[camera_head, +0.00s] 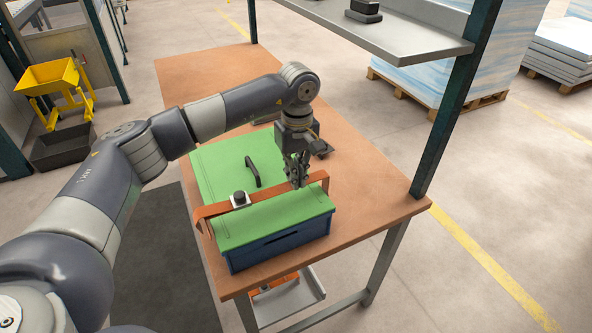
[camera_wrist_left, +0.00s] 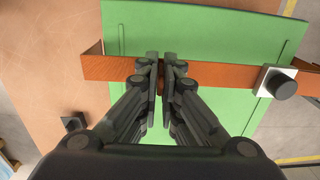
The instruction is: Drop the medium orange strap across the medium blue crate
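The orange strap (camera_head: 272,190) lies across the green lid (camera_head: 222,168) of the blue crate (camera_head: 285,243), near its front edge. Its two ends bend down past the crate's sides. A pale buckle with a black knob (camera_head: 239,198) sits on the strap toward the left end; it also shows at the right in the wrist view (camera_wrist_left: 281,84). My left gripper (camera_head: 297,182) points down at the strap, right of the buckle. In the wrist view its fingers (camera_wrist_left: 160,75) are nearly together, with a narrow strip of orange between them. My right gripper is out of view.
A grey shelf (camera_head: 385,35) on dark posts overhangs the back right. A tray (camera_head: 290,298) is below the table.

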